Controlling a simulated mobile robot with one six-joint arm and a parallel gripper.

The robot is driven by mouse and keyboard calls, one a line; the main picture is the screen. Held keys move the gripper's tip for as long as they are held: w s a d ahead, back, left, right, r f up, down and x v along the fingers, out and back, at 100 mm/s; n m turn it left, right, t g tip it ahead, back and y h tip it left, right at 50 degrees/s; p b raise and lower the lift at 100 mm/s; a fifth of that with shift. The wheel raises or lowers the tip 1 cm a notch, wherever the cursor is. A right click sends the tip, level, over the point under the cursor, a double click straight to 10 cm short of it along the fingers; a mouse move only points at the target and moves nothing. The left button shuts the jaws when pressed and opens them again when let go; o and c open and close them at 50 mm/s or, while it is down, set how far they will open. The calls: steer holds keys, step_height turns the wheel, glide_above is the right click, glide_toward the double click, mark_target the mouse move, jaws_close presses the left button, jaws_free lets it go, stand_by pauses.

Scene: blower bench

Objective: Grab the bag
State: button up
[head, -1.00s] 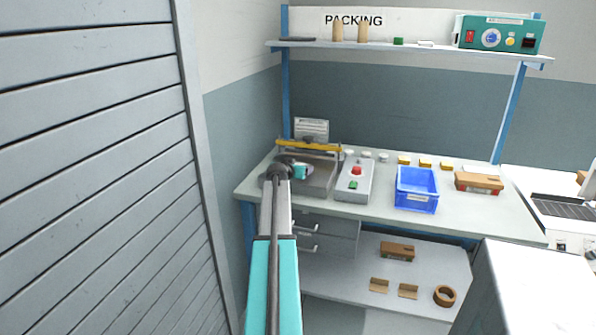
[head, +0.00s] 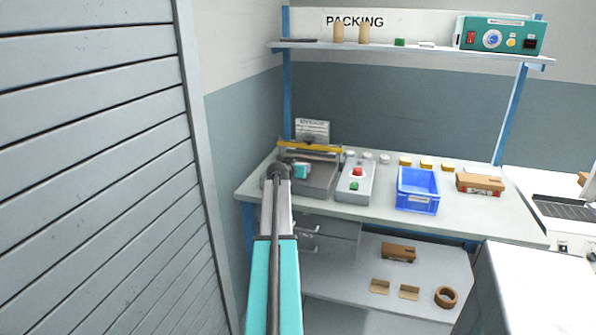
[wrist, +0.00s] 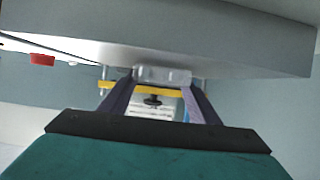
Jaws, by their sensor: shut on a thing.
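My gripper (wrist: 160,88) has its two dark fingers closed on a small pale, translucent-looking piece, which looks like the bag (wrist: 162,75). Its full shape is hidden. In the head view my gripper (head: 302,171) is over the grey sealer-like machine (head: 320,185) at the bench's left end, and my own arm hides the fingertips and the bag. The machine has a yellow bar (head: 310,148) across its back; the bar (wrist: 120,88) also shows behind the fingers in the wrist view. The wrist view appears upside down, with a broad grey slab (wrist: 230,45) close above the fingertips.
A control box (head: 355,186) with red and green buttons stands right of the machine, then a blue bin (head: 417,190) and a brown carton (head: 480,184). A shelf (head: 410,52) spans above. A slatted shutter (head: 95,170) stands at left. A sign card (head: 312,128) stands behind the machine.

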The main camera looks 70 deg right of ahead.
steer(key=shift+r, duration=1.55)
steer(key=s+a+b, duration=0.1)
steer(key=s+a, duration=0.3)
steer(key=a, duration=0.2)
steer(key=s+a+r+b, duration=0.1)
steer(key=s+a, duration=0.3)
steer(key=a, duration=0.3)
steer(key=shift+s+a+r, duration=0.2)
steer(key=shift+s+a, duration=0.05)
steer(key=shift+s, duration=0.05)
